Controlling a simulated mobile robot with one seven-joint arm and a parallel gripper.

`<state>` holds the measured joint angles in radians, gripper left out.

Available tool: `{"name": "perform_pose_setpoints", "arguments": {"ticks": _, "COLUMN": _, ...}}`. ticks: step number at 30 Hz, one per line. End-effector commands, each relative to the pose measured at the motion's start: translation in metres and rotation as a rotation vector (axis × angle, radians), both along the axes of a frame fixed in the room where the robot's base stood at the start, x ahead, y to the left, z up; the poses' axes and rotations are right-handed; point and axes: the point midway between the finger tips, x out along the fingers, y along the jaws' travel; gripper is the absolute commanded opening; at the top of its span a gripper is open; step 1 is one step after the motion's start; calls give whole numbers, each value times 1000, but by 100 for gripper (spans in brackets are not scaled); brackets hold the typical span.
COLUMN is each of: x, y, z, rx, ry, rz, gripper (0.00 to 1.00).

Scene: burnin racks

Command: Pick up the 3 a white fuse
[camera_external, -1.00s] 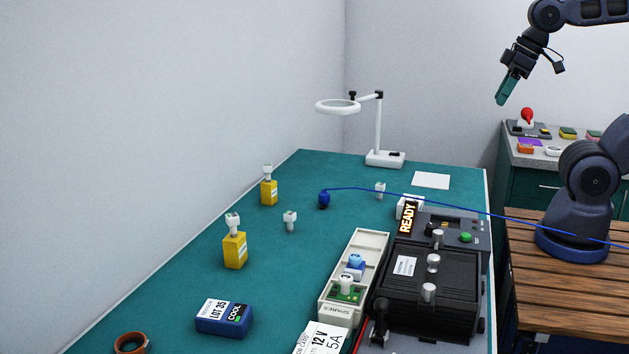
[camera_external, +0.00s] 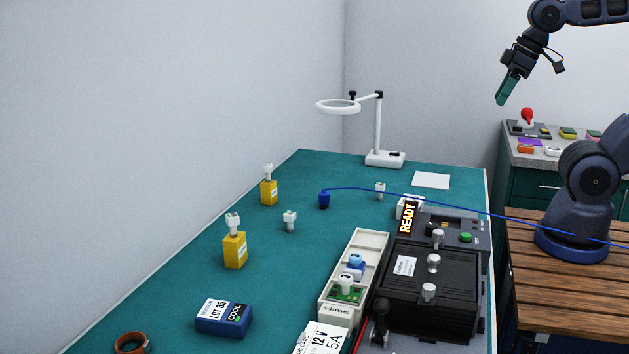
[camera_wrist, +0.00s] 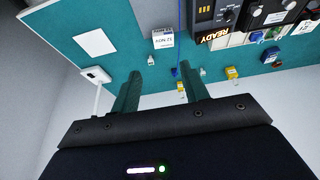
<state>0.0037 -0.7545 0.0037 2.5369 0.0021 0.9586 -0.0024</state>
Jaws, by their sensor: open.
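A white fuse cap marked 3 (camera_external: 346,281) stands on a green base in the near part of the pale spares tray (camera_external: 373,245) on the bench. A blue-topped fuse (camera_external: 355,261) sits just behind it in the same tray. My gripper (camera_external: 507,90) is open and empty, high at the upper right of the external view, well away from the tray. In the wrist view, my gripper (camera_wrist: 163,68) shows its two teal fingers apart with nothing held between them. I cannot make out the white fuse in that view.
Yellow blocks (camera_external: 235,250) with white tops, a blue LOT 35 box (camera_external: 224,318) and a lamp (camera_external: 378,130) stand on the bench. A blue cable (camera_external: 430,199) crosses it. The green bench middle is mostly clear.

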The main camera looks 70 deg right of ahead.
Motion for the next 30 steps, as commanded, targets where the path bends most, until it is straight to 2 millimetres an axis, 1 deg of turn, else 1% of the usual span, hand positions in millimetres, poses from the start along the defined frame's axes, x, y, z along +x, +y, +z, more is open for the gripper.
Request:
{"name": "perform_pose_setpoints", "arguments": {"ticks": 2, "x": 0, "y": 0, "z": 0, "rx": 0, "ry": 0, "rz": 0, "gripper": 45}}
{"name": "perform_pose_setpoints", "arguments": {"ticks": 3, "x": 0, "y": 0, "z": 0, "rx": 0, "ry": 0, "rz": 0, "gripper": 49}}
{"name": "perform_pose_setpoints", "arguments": {"ticks": 11, "x": 0, "y": 0, "z": 0, "rx": 0, "ry": 0, "rz": -1, "gripper": 49}}
{"name": "perform_pose_setpoints", "arguments": {"ticks": 14, "x": 5, "y": -1, "z": 0, "rx": 8, "ry": 6, "rz": -19, "gripper": 49}}
{"name": "perform_pose_setpoints", "arguments": {"ticks": 17, "x": 17, "y": -2, "z": -1, "rx": 28, "ry": 22, "rz": -71, "gripper": 49}}
{"name": "perform_pose_setpoints", "arguments": {"ticks": 20, "x": 36, "y": -6, "z": -3, "rx": 59, "ry": 46, "rz": -155, "gripper": 49}}
{"name": "perform_pose_setpoints", "arguments": {"ticks": 25, "x": 72, "y": -12, "z": -11, "rx": 110, "ry": 87, "rz": -323, "gripper": 49}}
{"name": "perform_pose_setpoints", "arguments": {"ticks": 30, "x": 108, "y": -19, "z": -23, "rx": 152, "ry": 126, "rz": -494, "gripper": 49}}
